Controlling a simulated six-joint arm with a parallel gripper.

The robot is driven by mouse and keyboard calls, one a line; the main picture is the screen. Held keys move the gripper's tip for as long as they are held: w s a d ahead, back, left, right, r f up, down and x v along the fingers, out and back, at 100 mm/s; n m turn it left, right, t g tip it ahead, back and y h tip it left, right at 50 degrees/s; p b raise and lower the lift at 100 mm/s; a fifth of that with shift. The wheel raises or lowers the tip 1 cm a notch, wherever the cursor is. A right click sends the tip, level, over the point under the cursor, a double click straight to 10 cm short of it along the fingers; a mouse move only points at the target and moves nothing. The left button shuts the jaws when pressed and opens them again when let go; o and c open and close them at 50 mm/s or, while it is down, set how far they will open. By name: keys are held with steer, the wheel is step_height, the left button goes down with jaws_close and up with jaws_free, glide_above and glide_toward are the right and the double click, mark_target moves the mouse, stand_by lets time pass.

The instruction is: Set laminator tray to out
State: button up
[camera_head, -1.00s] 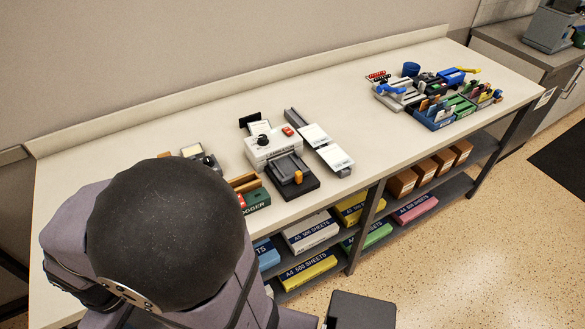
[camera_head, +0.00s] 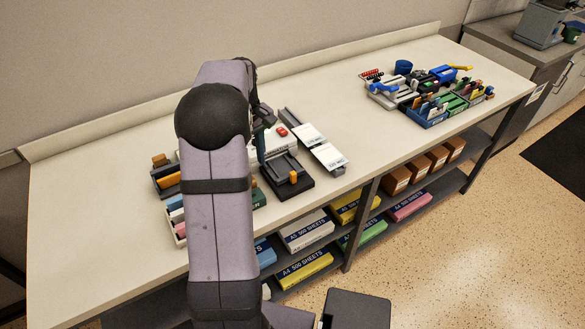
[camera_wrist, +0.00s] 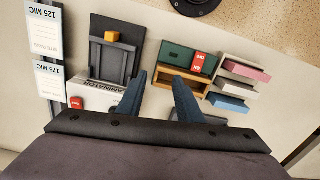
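The laminator (camera_wrist: 93,96) is a white box with lettering and a red button (camera_wrist: 76,103). The tab also shows in the head view (camera_head: 293,177). My gripper (camera_wrist: 158,80) is open and empty, its two blue-grey fingers apart.
The green jogger (camera_wrist: 178,56) with a red switch is beside the laminator. A rack with pink, white and blue blocks (camera_wrist: 240,88) stands beyond it. White pouch packs (camera_head: 327,157) lie on the laminator's other side. Sorters and trays (camera_head: 430,112) fill the far right; bare bench lies between.

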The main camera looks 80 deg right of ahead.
steer(key=m, duration=0.1)
glide_above(293, 173)
steer(key=shift+f+p, duration=1.4)
steer(key=shift+f, duration=2.25)
jaws_close()
